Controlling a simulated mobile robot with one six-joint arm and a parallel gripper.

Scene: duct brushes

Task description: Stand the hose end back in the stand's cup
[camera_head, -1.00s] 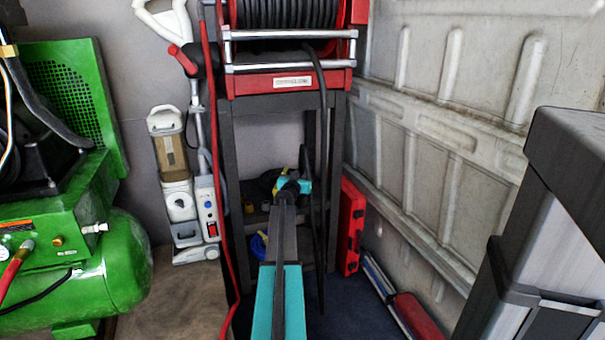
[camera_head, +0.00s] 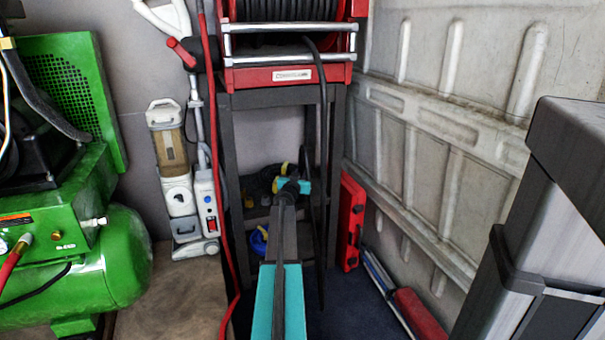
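The black hose (camera_head: 323,130) comes off the reel at the top of the dark stand (camera_head: 226,150) and hangs down the stand's right side. Its lower end (camera_head: 320,300) hangs near the floor, right of my arm. I cannot make out the cup of the stand. My teal and dark arm reaches forward from the bottom of the view. My gripper (camera_head: 292,187) is small and far off in front of the stand's shelf, left of the hose. The wrist hides its fingers, so I cannot tell whether it is open or touching anything.
The red-framed reel (camera_head: 284,75) tops the stand. A green compressor (camera_head: 70,265) stands left and an upright cleaner (camera_head: 180,185) beside the stand. A red cord (camera_head: 216,150) runs down the stand's left. A red case (camera_head: 351,222) and ribbed wall (camera_head: 440,150) are right.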

